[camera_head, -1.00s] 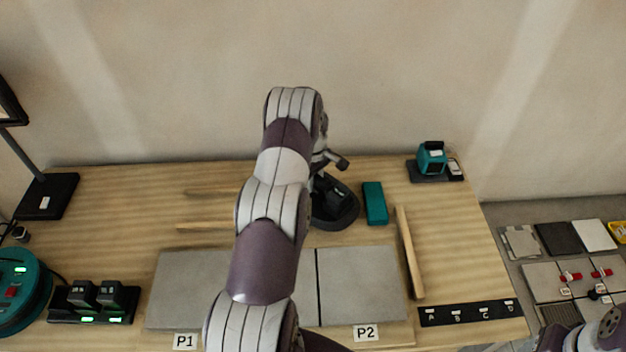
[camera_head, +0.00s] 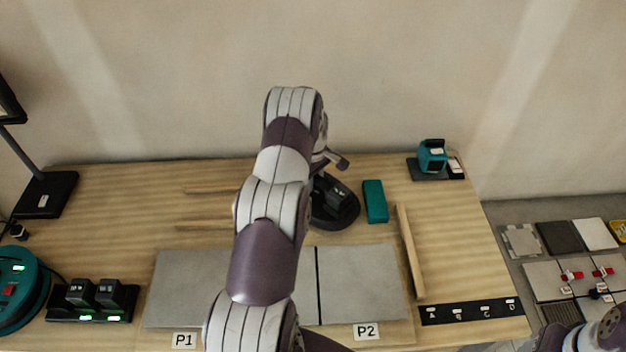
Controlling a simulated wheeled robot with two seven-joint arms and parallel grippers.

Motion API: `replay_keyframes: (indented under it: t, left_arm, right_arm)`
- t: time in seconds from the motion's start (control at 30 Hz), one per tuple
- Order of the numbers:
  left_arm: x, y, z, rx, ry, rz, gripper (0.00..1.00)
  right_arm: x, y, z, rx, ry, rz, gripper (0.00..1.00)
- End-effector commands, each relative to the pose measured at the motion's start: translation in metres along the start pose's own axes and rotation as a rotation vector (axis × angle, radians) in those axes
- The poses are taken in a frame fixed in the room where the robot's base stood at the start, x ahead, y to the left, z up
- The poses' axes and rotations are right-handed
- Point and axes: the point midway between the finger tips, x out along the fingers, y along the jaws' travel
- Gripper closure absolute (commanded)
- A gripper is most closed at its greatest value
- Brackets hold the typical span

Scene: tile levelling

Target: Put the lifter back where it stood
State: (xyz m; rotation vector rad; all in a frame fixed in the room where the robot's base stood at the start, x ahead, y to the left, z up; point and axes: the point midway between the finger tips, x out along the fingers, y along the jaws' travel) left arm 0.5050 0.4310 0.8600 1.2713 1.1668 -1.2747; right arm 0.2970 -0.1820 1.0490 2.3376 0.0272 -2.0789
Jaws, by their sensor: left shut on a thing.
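My left arm rises through the middle of the view and bends down at the far side of the table. The dark end of my left gripper (camera_head: 336,160) shows just right of the wrist; its fingertips are mostly hidden behind my arm. It is shut on a black thing, apparently the lifter (camera_head: 333,188), whose left part is covered by my arm. This black thing is at a round black base (camera_head: 345,215) on the table; I cannot tell whether it rests on it. My right gripper is out of view; only part of my right arm shows at lower right.
A teal block (camera_head: 375,202) lies close right of the round base. Grey tiles (camera_head: 362,283) at P1 and P2 lie in front, with a wooden strip (camera_head: 410,252) to the right. A teal device (camera_head: 432,157) stands at the back right. Black battery-like units (camera_head: 95,295) stand at left.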

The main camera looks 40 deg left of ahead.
Motion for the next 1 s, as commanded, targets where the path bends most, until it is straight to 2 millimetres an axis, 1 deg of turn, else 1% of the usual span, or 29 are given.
replay_keyframes:
  t: [1.0]
  left_arm:
    - [0.0071,0.0012,-0.0008,0.0,0.002,0.004,1.0]
  right_arm:
    - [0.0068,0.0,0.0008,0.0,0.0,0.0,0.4]
